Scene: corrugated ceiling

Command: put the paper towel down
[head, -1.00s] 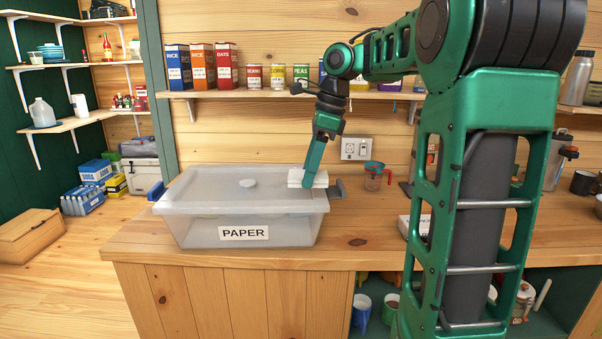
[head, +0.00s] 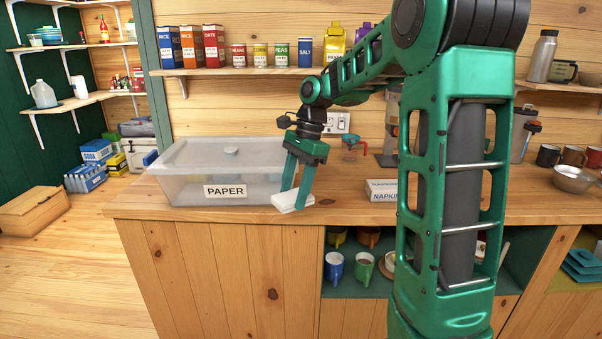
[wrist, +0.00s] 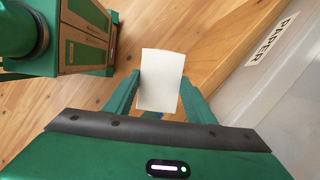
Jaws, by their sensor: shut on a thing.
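The paper towel is a white, flat, folded piece (head: 291,199). My gripper (head: 294,195) is shut on it, with a finger on each side, beside the right end of the bin. In the head view the towel is at the counter's front part; I cannot tell whether it touches the wood. In the wrist view the towel (wrist: 160,80) stands out between the fingertips, with wood behind it. The clear lidded bin labelled PAPER (head: 180,187) stands on the counter to the left, and its lid is on.
A box labelled NAPKINS (head: 382,190) lies on the counter to the right. A measuring cup (head: 352,149) stands behind. A shelf (head: 230,71) with boxes and cans runs above. Bare counter (head: 340,208) lies between the gripper and the napkin box.

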